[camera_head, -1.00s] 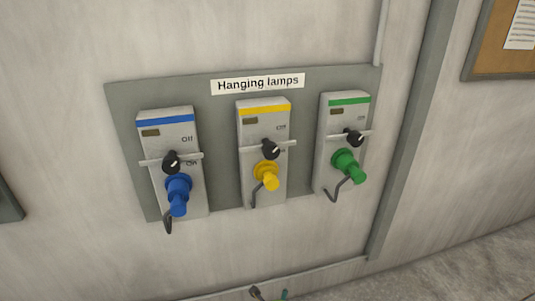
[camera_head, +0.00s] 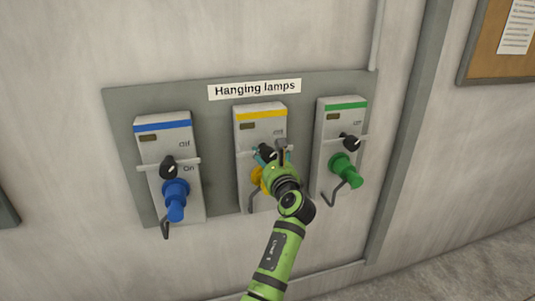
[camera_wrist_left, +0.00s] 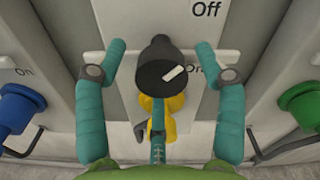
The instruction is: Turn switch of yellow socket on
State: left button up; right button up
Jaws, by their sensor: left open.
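The yellow socket (camera_head: 261,112) is the middle box on the grey panel, with a yellow stripe at its top. Its black rotary switch (camera_wrist_left: 160,65) has a white mark that points up and to the right, beside the "On" label and below "Off". My left gripper (camera_head: 271,153) is in front of this socket. The yellow plug (camera_head: 257,182) is below the switch, partly hidden by the gripper. My right gripper is not in view.
The blue socket (camera_head: 163,127) is to the left and the green socket (camera_head: 345,106) to the right, each with a plug and switch. A "Hanging lamps" label (camera_head: 254,89) is above. A vertical grey post (camera_head: 408,130) stands to the right.

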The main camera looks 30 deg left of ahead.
pick_arm(q)
jog(key=shift+w+a, duration=0.45)
jog(key=shift+a, duration=0.05)
